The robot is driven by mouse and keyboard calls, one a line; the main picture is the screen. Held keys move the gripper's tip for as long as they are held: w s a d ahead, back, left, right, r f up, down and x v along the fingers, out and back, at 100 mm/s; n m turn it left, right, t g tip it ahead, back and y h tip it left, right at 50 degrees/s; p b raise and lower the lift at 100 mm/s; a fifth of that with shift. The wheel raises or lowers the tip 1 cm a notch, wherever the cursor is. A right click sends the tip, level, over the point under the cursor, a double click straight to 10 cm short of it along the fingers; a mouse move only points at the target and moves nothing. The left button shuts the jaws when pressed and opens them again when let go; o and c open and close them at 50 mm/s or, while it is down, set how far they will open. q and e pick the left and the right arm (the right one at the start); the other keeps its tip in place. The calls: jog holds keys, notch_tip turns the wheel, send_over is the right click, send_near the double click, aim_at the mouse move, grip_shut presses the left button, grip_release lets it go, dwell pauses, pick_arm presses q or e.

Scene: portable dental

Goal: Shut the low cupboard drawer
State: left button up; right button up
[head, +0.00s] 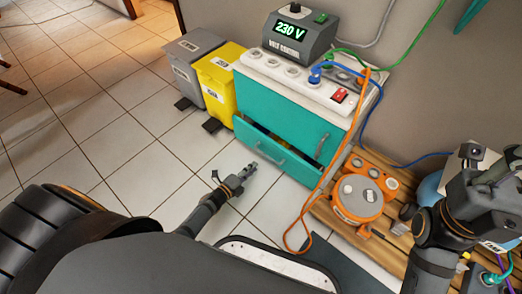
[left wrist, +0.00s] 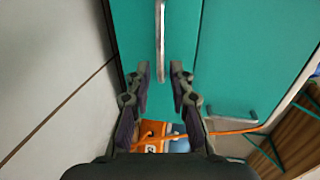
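The teal low cupboard (head: 290,109) stands in the middle of the head view under a white top. Its low drawer (head: 280,163) is pulled partly out, with a dark gap above its front and some contents just showing. The drawer's grey handle (head: 266,150) also shows in the left wrist view (left wrist: 160,45). My left gripper (head: 247,170) is open in front of the drawer front, and its fingertips (left wrist: 160,70) lie either side of the handle's line; contact cannot be told. My right gripper (head: 491,155) looks open and empty at the right.
A grey bin (head: 188,70) and a yellow bin (head: 218,85) stand left of the cupboard. An orange cable reel (head: 362,193) sits on a wooden pallet to the right, with an orange cable (head: 322,190) hanging past the cupboard. Tiled floor (head: 120,145) is clear at left.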

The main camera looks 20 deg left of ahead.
aim_at(267, 156)
pick_arm(q)
jog(key=b+x, duration=0.4)
jog(key=x, duration=0.6)
jog(key=shift+f+b, duration=0.1)
jog(key=shift+b, duration=0.3)
jog(key=shift+w, duration=0.15)
grip_shut()
jog(key=shift+w, duration=0.1)
